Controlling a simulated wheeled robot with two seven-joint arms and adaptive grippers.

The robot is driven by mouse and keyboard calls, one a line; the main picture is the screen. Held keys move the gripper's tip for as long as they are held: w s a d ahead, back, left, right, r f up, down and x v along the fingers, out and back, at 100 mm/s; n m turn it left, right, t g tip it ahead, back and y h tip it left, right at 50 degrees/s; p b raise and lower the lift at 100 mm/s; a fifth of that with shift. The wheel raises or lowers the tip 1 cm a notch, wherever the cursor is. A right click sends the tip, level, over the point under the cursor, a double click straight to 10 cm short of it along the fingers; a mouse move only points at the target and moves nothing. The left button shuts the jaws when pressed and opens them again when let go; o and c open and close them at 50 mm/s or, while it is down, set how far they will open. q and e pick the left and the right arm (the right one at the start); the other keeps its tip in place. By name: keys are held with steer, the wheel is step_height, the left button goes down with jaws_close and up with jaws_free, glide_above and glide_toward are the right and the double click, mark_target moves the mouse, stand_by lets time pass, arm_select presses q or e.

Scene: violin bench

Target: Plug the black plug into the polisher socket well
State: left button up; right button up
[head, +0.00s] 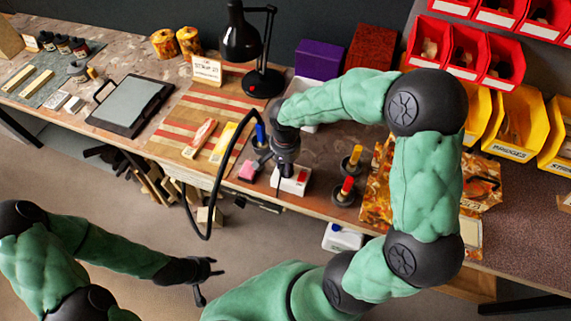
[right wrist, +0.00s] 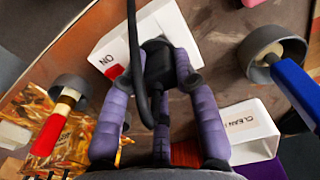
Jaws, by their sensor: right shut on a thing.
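My right gripper (head: 286,160) is shut on the black plug (right wrist: 158,66), with a purple finger on either side of it in the right wrist view. The plug is over a white box (right wrist: 112,62) marked ON with a red part; this box also shows in the head view (head: 298,184). The plug and fingers cover the middle of the box, so the socket well and any contact are hidden. A black cable (head: 217,187) hangs in a loop over the bench's front edge. My left gripper (head: 203,278) is open and empty, low in front of the bench.
Holders with blue (head: 260,133), red (head: 347,187) and yellow (head: 355,155) handled tools stand around the white box. A black lamp (head: 240,45) stands behind. A white CLEAN box (right wrist: 246,128) is near the gripper. A pink block (head: 248,170) lies left.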

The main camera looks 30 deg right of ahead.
steer(key=o, duration=1.1)
steer(key=shift+o, duration=0.2)
step_height(320, 180, up, 12)
steer(key=shift+f, duration=0.1)
stand_by(0.5)
